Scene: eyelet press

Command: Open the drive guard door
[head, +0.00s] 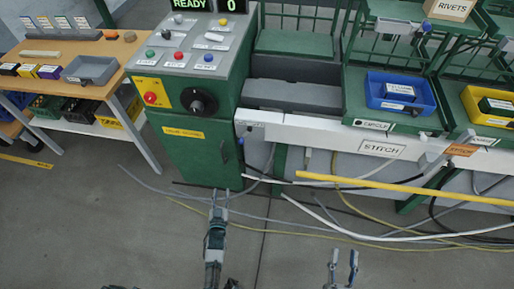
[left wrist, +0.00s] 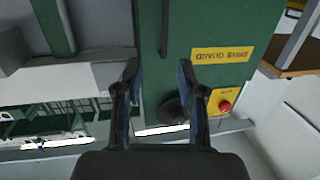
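The drive guard door (head: 190,160) is the green front panel of the press cabinet, with a yellow label, and looks shut. A thin dark vertical bar, seemingly its handle (head: 223,152), is near its right edge. In the left wrist view, the picture is upside down; the door (left wrist: 215,25) fills the upper right and the bar (left wrist: 165,28) stands ahead between the fingertips. My left gripper (head: 220,195) is open and empty, near the door's lower right; its fingers show apart in the wrist view (left wrist: 158,72). My right gripper (head: 343,262) is open and empty at the bottom, away from the door.
Above the door are a black knob (head: 199,102) and a red button (head: 151,98). A white-fronted bench (head: 330,133) with bins adjoins on the right. A yellow bar (head: 400,188) and cables cross at right. A wooden table (head: 60,70) stands left.

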